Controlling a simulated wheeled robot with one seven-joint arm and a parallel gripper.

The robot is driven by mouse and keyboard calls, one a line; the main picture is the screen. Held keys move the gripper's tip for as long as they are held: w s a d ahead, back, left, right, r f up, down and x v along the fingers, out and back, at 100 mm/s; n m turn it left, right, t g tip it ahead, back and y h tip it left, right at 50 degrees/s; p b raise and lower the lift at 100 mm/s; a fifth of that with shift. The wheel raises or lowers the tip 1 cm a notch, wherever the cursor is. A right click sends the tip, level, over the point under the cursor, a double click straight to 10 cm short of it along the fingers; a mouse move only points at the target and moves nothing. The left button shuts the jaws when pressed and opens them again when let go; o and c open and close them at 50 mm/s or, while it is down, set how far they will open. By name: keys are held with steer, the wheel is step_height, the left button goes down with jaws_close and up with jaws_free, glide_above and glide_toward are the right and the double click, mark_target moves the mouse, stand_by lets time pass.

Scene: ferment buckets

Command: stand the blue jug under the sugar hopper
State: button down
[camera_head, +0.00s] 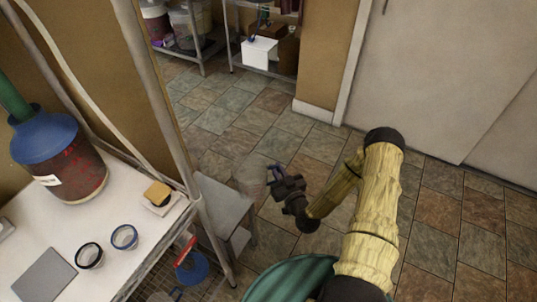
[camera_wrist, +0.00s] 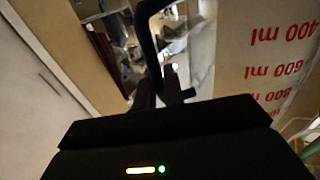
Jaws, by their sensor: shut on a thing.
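My gripper (camera_head: 277,176) is out over the tiled floor, to the right of the white table, and is shut on a handle. In the wrist view, a dark handle (camera_wrist: 148,45) runs up from between the fingers. Beside it on the right is a clear jug wall (camera_wrist: 268,60) with red ml marks. In the head view the jug is only a faint clear shape at the fingers, with a small blue-purple part there. Its full colour and its tilt are hard to tell. I cannot pick out a sugar hopper for certain.
The white table (camera_head: 128,207) holds a dark red vessel with a blue top (camera_head: 47,145), a black-rimmed cup (camera_head: 89,256), a blue-rimmed cup (camera_head: 124,237) and a sponge (camera_head: 158,193). A grey stool (camera_head: 222,203) stands beside it. Shelves (camera_head: 268,68) stand behind. The floor between is clear.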

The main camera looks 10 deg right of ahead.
steer(key=s+d+r+m+h+p, duration=0.2)
steer(key=s+r+m+h+p, duration=0.1)
steer(key=p, duration=0.4)
steer(key=shift+s+d+r+h, duration=0.35)
steer(key=shift+s+r+h, duration=0.1)
steer(key=shift+s+h, duration=0.6)
steer(key=shift+d, duration=0.1)
